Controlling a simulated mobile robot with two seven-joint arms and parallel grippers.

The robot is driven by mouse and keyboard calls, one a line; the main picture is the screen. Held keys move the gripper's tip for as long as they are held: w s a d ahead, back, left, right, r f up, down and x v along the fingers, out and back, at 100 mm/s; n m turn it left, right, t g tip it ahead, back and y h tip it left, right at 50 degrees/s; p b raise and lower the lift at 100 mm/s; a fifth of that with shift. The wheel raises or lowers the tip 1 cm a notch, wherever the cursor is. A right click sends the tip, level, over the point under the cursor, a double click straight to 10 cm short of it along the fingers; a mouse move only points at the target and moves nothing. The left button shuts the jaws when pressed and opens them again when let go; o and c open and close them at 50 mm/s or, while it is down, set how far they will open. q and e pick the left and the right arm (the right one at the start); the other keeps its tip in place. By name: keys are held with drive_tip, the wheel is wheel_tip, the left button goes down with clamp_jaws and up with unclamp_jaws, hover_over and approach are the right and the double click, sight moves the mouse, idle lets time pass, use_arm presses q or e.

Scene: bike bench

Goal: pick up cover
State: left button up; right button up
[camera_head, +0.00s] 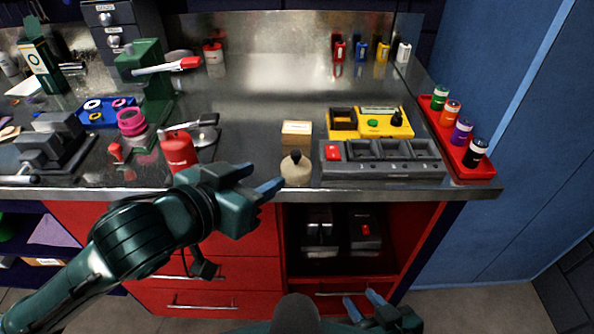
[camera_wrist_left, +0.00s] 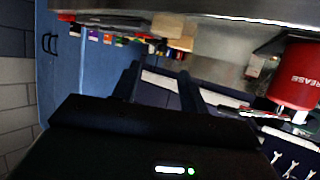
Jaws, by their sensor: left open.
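No thing in view is plainly marked as the cover, and I cannot tell which one it is. A round beige piece with a dark knob (camera_head: 296,170) sits at the bench's front edge. My left gripper (camera_head: 258,180) is open and empty just left of it, with no contact visible. Its dark fingers also show apart in the left wrist view (camera_wrist_left: 160,85). A grey charger-like unit with a red block (camera_head: 382,160) and a yellow tray (camera_head: 371,123) lie to the right. My right gripper (camera_head: 363,301) is low in front of the cabinet, its fingertips apart and empty.
A red grease can (camera_head: 178,152) stands close behind my left gripper; it shows in the wrist view (camera_wrist_left: 300,75). A wooden block (camera_head: 297,133) is behind the beige piece. A red bottle rack (camera_head: 470,167) bounds the right. The bench's back middle is clear.

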sight(293, 157)
use_arm(q)
drive_tip(key=x, duration=0.7)
drive_tip(key=shift+w+r, duration=0.15)
drive_tip(key=x, duration=0.5)
drive_tip(key=shift+w, duration=0.4)
drive_tip(key=shift+c, duration=0.4)
drive_tip(key=shift+a, duration=0.1)
clamp_jaws()
